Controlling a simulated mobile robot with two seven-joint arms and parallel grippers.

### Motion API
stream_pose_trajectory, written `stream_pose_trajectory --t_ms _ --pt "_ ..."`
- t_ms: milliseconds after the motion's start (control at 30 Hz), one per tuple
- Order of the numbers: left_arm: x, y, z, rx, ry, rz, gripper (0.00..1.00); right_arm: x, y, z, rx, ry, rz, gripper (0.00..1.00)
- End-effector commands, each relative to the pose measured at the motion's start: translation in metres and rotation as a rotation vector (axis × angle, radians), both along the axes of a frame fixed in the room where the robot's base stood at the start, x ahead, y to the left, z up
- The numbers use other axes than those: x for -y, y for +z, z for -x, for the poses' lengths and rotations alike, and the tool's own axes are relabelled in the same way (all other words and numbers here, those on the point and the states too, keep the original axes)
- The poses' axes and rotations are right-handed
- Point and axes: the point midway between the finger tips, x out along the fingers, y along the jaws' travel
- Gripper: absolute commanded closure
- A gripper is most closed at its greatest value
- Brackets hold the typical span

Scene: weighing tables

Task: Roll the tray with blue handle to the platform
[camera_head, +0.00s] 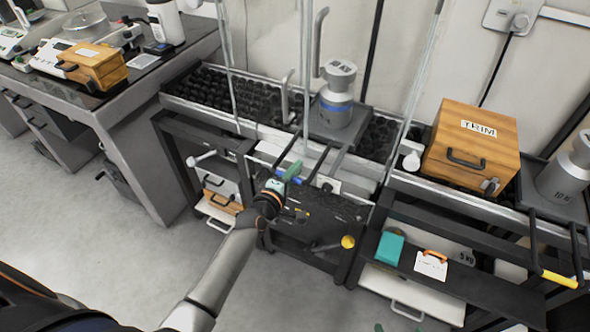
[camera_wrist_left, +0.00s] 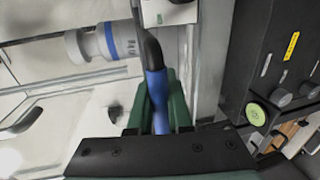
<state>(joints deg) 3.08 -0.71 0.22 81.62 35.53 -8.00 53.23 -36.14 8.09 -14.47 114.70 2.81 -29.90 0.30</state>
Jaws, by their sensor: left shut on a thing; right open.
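My left gripper (camera_head: 291,174) is shut on the blue handle (camera_wrist_left: 157,95), its green fingers on both sides of the blue grip in the left wrist view. The handle's black arms lead to a dark tray (camera_head: 361,146) on the black roller rack. A grey metal weight with a blue band (camera_head: 336,108) stands upright on this tray; it also shows in the left wrist view (camera_wrist_left: 92,44). My right gripper (camera_head: 399,329) shows only as two green fingertips, apart, at the bottom edge.
A wooden box marked TRIM (camera_head: 473,145) stands on the rack to the right. Beyond it is a tray with a yellow handle (camera_head: 558,279). A yellow-knobbed lever (camera_head: 347,242) sticks out in front. A bench (camera_head: 110,98) with scales stands left. The left floor (camera_head: 100,265) is clear.

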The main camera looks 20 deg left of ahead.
Motion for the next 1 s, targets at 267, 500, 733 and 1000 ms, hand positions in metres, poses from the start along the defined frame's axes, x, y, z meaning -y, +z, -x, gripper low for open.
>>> stream_pose_trajectory --t_ms 267,500,733,1000 --pt "-0.0021 0.0006 -0.0006 0.002 0.004 -0.003 1.0 0.0009 -0.0011 0.0014 -0.004 0.0 0.002 0.0" --pt "-0.0026 0.0008 -0.0007 0.003 0.004 -0.003 0.78 0.0011 -0.0013 0.0014 -0.004 -0.001 0.002 0.0" --pt "-0.0023 0.0008 -0.0004 0.002 0.004 -0.003 0.53 0.0012 -0.0013 0.0012 -0.004 -0.001 0.002 0.0" --pt "-0.0022 0.0008 0.0008 0.002 0.004 -0.003 0.53 0.0013 -0.0004 0.0005 -0.003 -0.001 0.002 0.0"
